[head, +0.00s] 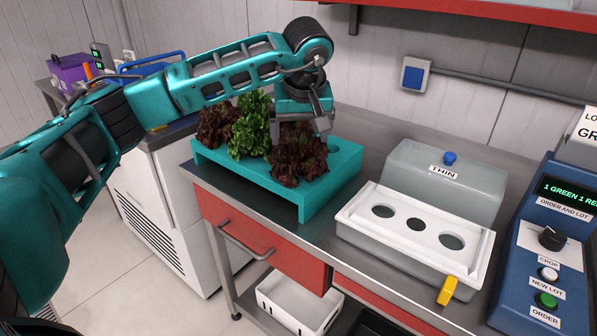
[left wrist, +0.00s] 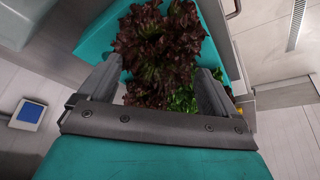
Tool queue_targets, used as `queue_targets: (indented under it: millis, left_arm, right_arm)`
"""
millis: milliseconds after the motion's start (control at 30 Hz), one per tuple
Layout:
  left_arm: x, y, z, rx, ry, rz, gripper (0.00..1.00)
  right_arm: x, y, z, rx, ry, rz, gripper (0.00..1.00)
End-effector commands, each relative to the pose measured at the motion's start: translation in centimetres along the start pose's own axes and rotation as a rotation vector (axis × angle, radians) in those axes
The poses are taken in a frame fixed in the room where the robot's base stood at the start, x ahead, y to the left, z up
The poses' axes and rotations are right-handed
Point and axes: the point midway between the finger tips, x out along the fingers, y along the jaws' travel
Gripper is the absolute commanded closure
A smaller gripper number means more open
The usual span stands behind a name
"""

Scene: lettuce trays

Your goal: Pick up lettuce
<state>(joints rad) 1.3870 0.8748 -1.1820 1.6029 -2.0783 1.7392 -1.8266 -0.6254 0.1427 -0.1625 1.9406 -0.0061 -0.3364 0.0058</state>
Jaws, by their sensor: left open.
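A teal tray (head: 304,207) on the steel counter holds dark red lettuce heads and one green one. The green lettuce (head: 249,125) stands in the middle, with a red lettuce (head: 217,127) to its left and another red lettuce (head: 298,158) to its right. My left gripper (head: 303,132) is open above the right red lettuce, pointing down. In the left wrist view the red leaves (left wrist: 158,50) show between and beyond the open fingers (left wrist: 155,90), with a little green lettuce (left wrist: 181,101) behind. I cannot tell whether the fingers touch the leaves. My right gripper is not in view.
A white tray (head: 365,228) with several round holes sits on the counter to the right, before a grey box marked THIN (head: 443,187). A blue control panel (head: 543,245) stands at far right. A red shelf edge (head: 480,10) overhangs the back.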

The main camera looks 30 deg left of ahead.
Motion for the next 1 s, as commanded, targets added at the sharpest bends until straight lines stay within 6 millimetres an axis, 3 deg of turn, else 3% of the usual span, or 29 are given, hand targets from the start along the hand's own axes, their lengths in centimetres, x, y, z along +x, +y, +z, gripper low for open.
queue_targets:
  millis: [100, 367, 600, 933, 1000]
  left_arm:
    - [2.0, 0.0, 0.0, -0.002, -0.002, 0.000, 0.08]
    - [4.1, 0.1, 0.0, -0.001, -0.003, 0.001, 0.08]
    - [7.6, 0.1, -0.1, -0.001, -0.003, 0.002, 0.08]
    - [8.3, 0.1, -0.1, 0.000, -0.001, 0.004, 0.08]
    - [8.3, 0.1, -0.1, 0.000, -0.001, 0.004, 0.15]
  right_arm:
    - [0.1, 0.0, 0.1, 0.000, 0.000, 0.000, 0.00]
    - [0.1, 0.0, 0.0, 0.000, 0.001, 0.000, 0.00]
    - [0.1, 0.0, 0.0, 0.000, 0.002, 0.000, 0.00]
    - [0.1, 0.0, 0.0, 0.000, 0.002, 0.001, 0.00]
    - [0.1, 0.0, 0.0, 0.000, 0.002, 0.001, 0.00]
